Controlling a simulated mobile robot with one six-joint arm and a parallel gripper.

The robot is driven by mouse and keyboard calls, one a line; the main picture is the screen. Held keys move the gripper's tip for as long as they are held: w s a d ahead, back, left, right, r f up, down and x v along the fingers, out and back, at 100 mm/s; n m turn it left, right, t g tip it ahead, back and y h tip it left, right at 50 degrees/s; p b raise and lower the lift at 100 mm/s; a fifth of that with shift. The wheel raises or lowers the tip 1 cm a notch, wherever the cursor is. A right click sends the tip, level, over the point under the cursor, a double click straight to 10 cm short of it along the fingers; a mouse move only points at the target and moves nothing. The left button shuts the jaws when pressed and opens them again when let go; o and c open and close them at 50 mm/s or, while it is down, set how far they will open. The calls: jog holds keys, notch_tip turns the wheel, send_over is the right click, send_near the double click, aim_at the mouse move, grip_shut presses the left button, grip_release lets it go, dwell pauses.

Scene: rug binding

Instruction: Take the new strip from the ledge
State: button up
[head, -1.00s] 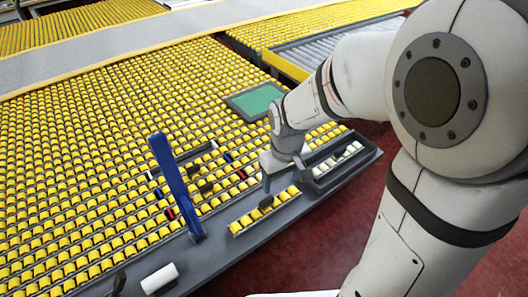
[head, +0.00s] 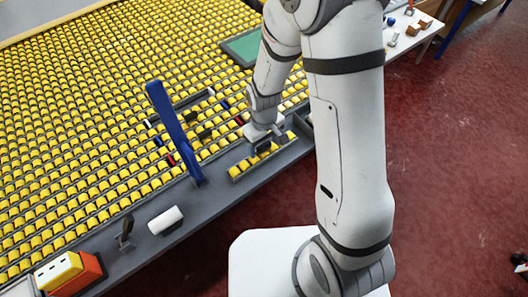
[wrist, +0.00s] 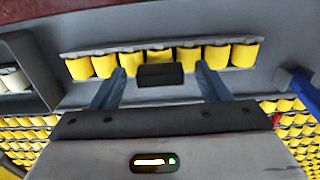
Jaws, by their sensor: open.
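The new strip (head: 240,172) is a short row of yellow rollers on a grey rail. It lies on the grey ledge (head: 225,200) along the near edge of the roller bed. A dark block-shaped grip stands at its middle, and shows in the wrist view (wrist: 160,75). My gripper (head: 262,147) is down at the strip. In the wrist view my gripper (wrist: 162,78) is open, with one blue-grey finger on each side of the grip and a gap at both sides. My gripper hides part of the strip in the head view.
A tall blue lever (head: 175,130) stands just left of the strip. A tray with white rollers (wrist: 14,80) sits beside the strip.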

jog(key=shift+f, duration=0.4)
jog(key=c, duration=1.3)
jog(key=shift+o, duration=0.2)
